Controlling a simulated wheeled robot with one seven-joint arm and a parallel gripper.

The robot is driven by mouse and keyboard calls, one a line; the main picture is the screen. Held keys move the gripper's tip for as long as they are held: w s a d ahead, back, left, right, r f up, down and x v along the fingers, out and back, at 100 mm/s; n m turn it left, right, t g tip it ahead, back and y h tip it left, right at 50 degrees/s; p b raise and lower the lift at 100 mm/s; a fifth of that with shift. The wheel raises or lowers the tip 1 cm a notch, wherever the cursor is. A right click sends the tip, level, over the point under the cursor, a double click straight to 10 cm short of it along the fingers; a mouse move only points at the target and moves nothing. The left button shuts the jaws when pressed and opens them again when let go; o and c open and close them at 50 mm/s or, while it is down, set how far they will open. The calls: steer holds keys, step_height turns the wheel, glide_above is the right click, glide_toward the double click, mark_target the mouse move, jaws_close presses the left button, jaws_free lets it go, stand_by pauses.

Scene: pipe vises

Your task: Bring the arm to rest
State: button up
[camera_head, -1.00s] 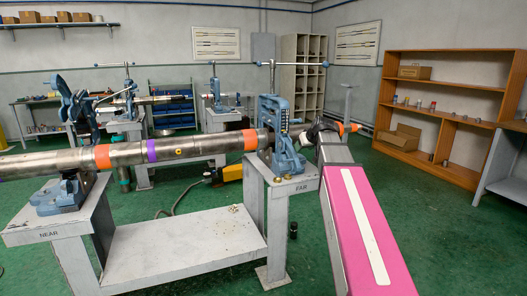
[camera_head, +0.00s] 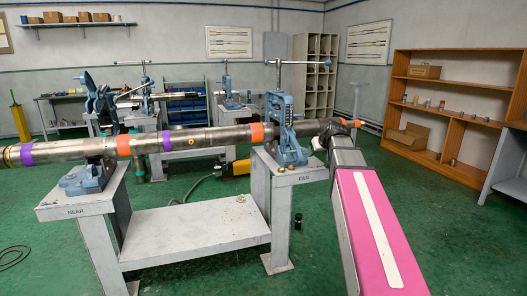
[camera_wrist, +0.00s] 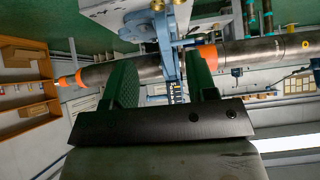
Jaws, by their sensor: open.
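A long steel pipe (camera_head: 198,138) with orange and purple bands lies across two blue vises. The near vise (camera_head: 90,178) stands on the post marked NEAR, and the far vise (camera_head: 285,145) on the post marked FAR. My gripper (camera_wrist: 163,85) is open in the wrist view, its two green padded fingers apart with nothing held between them. The pipe (camera_wrist: 135,70) and a vise show beyond the fingers. In the head view my pink arm reaches to the pipe's far end, and its dark tip is partly lost against the pipe. Contact there cannot be told.
The grey stand's low shelf (camera_head: 195,233) joins the two posts. An orange shelf unit (camera_head: 450,110) stands at the right, with a grey bench (camera_head: 508,165) in front. Another vise stand and a blue rack (camera_head: 188,103) are behind.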

steer(key=s+a+f+m+g+h, duration=0.1)
steer(key=s+f+g, duration=0.3)
steer(key=s+f, duration=0.9)
steer(key=s+a+f+m+g+h, duration=0.1)
steer(key=s+a+f+m+g, duration=0.1)
steer(key=s+f, duration=1.1)
step_height(320, 180, down, 9)
steer(key=shift+s+a+r+g+h, duration=0.2)
steer(key=shift+s+a+g+h, duration=0.3)
steer(key=shift+g, duration=0.7)
steer(key=shift+w+a, duration=0.1)
